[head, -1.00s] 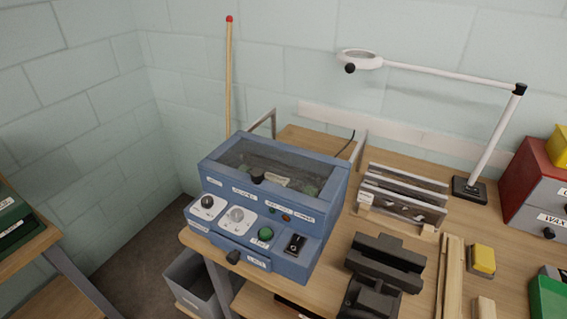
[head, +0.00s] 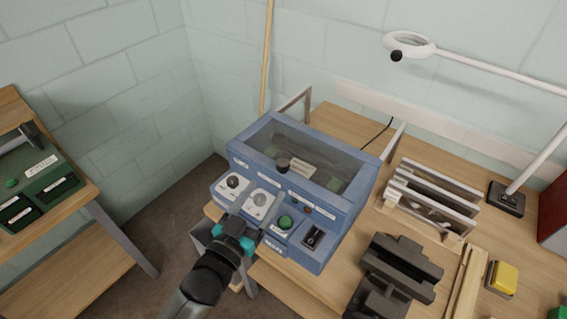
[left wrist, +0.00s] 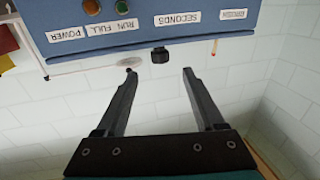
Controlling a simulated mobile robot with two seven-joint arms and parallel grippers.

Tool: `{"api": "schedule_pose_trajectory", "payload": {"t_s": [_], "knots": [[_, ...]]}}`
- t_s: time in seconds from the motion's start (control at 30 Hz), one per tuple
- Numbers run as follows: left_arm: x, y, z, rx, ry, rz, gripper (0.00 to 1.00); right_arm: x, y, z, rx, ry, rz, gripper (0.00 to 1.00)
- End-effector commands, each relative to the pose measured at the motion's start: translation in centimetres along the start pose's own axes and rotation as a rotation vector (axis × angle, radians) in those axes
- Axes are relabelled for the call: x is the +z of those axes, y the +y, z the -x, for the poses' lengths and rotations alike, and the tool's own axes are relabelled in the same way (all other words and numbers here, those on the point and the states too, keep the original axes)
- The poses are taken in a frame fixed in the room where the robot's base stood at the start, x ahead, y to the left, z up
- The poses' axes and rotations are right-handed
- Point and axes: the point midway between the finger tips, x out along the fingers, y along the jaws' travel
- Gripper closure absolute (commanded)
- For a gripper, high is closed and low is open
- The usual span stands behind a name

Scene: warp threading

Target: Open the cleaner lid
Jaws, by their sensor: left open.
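The cleaner (head: 345,215) is a blue box on the bench in the head view, with dials and buttons on its sloped front. Its see-through lid (head: 345,160) lies shut on top, with a black knob (head: 282,164) near its front edge. My left gripper (head: 240,222) is open and empty in front of the control panel, partly covering it. The left wrist view shows the cleaner upside down. There the knob (left wrist: 160,55) appears in line with the gap between the fingertips (left wrist: 158,72), apart from both. My right gripper is out of view.
A metal rack (head: 430,200) and dark clamp blocks (head: 395,270) stand right of the cleaner. A magnifier lamp (head: 410,45) reaches over the back right. A wooden pole (head: 267,60) leans behind. A second bench with a green unit (head: 40,180) is at left.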

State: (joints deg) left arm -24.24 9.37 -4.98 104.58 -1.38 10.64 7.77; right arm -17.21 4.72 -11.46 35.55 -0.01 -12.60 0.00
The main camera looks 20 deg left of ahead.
Motion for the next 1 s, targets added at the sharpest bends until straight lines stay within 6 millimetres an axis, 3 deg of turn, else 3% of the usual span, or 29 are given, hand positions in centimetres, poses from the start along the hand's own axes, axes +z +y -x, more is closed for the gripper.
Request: {"api": "schedule_pose_trajectory", "payload": {"t_s": [0.53,0.73,1.0], "knots": [[0.0,0.0,-8.4,-0.001,0.0,0.001,0.3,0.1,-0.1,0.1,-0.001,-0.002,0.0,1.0],[0.1,0.0,-9.8,0.0,-0.001,0.001,0.3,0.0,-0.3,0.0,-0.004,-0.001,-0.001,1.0],[0.1,0.0,-10.1,0.0,-0.001,0.001,0.3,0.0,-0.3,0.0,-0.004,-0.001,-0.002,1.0]]}}
